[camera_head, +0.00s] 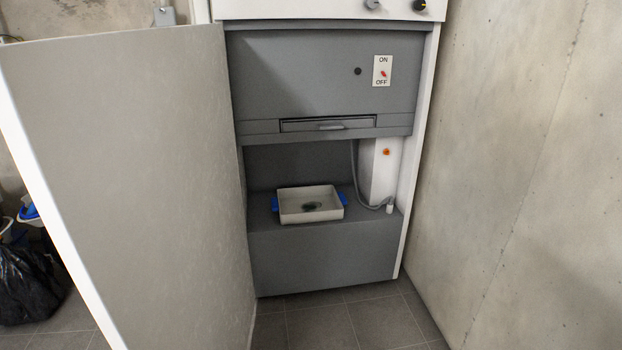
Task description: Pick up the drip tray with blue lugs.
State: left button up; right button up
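The drip tray (293,216) is a shallow off-white rectangular pan with a dark patch on its floor. A blue lug (275,203) sticks out on its left side and another blue lug (343,198) on its right side. The tray sits on the grey shelf (265,232) in the lower opening of the cabinet, near the shelf's front edge. Neither of my grippers is in view.
The cabinet door (140,180) stands wide open on the left. A white box (382,172) with an orange button and a grey hose (358,180) stand right of the tray. A concrete wall (530,180) closes the right side. The tiled floor (350,322) in front is clear.

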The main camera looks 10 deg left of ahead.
aim_at(295, 205)
jog(key=i+l+u, duration=0.25)
jog(key=l+u, duration=0.25)
jog(key=l, duration=0.2)
jog(key=i+l+u, duration=0.1)
jog(key=l+u, duration=0.15)
jog(key=l, duration=0.15)
jog(key=i+u, duration=0.1)
jog(key=u, duration=0.3)
jog(key=i+l+u, duration=0.1)
jog(key=u, duration=0.35)
jog(key=l+u, duration=0.1)
jog(key=u, duration=0.3)
jog(key=i+l+u, duration=0.2)
jog(key=l+u, duration=0.2)
jog(key=i+l+u, duration=0.1)
jog(key=l+u, duration=0.15)
jog(key=l, duration=0.15)
jog(key=i+l+u, duration=0.15)
jog(key=l, duration=0.3)
jog(key=l+u, duration=0.15)
jog(key=l, duration=1.25)
jog(key=i+l+u, duration=0.1)
jog(key=l, duration=0.85)
